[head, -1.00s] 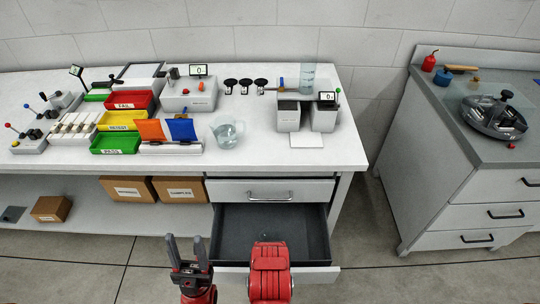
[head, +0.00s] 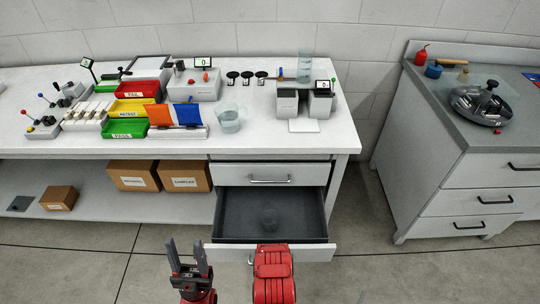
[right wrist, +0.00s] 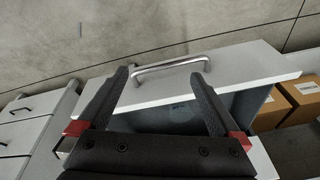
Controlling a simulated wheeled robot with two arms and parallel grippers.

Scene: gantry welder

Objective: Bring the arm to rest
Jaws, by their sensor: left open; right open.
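My left gripper (head: 188,258) is open and empty, in front of the bench at the lower middle of the head view. My right arm (head: 273,275) shows as red links in front of the open drawer (head: 225,215); its fingers are hidden there. In the right wrist view my right gripper (right wrist: 160,78) is open, with nothing held. The drawer's metal handle (right wrist: 170,66) shows between and beyond its fingertips; I cannot tell how far apart they are. A faint round shape (head: 268,219) lies on the dark drawer floor.
The white bench (head: 260,140) carries coloured trays, a beaker (head: 228,119) and instruments. Cardboard boxes (head: 185,176) sit on its lower shelf. A grey cabinet (head: 470,190) stands at the right. Bare floor (head: 70,265) lies in front and between the two.

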